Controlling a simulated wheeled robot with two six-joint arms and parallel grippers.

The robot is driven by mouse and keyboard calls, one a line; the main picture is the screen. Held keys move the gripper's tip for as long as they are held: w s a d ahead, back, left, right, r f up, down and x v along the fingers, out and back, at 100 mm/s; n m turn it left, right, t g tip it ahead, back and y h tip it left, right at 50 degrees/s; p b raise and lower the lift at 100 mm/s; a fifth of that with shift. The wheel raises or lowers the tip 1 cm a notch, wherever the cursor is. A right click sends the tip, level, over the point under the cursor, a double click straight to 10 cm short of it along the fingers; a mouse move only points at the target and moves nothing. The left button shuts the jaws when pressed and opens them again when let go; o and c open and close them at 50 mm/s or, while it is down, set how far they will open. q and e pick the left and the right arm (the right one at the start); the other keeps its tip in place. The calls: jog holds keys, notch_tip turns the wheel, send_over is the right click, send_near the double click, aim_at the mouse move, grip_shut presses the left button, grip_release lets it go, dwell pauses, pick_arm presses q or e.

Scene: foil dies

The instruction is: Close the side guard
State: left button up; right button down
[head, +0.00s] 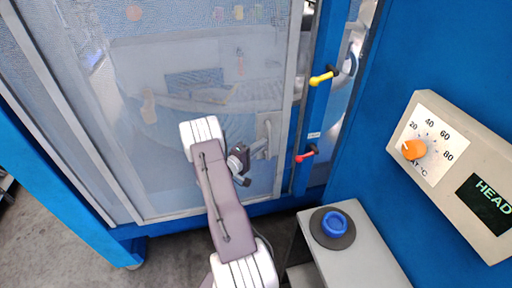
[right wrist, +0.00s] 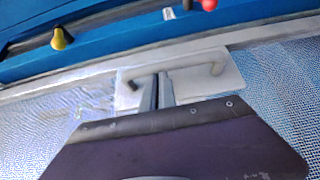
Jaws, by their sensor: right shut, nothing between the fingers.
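The side guard (head: 135,160) is a large see-through mesh panel in a grey frame on the blue machine. Its right edge runs alongside the blue post (head: 318,100); I cannot tell whether it is fully against it. A pale handle (head: 267,128) on a light plate sits low near that edge; it shows in the right wrist view as a bar (right wrist: 190,70). My right gripper (head: 263,148) is shut and empty at the handle. In the right wrist view its fingers (right wrist: 160,80) reach the bar; I cannot tell whether they touch it. My left gripper is not in view.
A yellow lever (head: 322,78) and a red lever (head: 305,155) stick out from the post. At right are a control box (head: 460,165) with an orange knob (head: 414,149), and a grey stand (head: 372,262) with a blue button (head: 336,224). Grey floor lies at lower left.

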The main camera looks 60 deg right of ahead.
jog(key=s+d+b, duration=0.4)
jog(key=s+d, duration=0.1)
jog(key=s, duration=0.1)
jog(key=shift+s+d, duration=0.15)
jog(key=shift+s, duration=0.1)
jog(key=shift+r, duration=0.1)
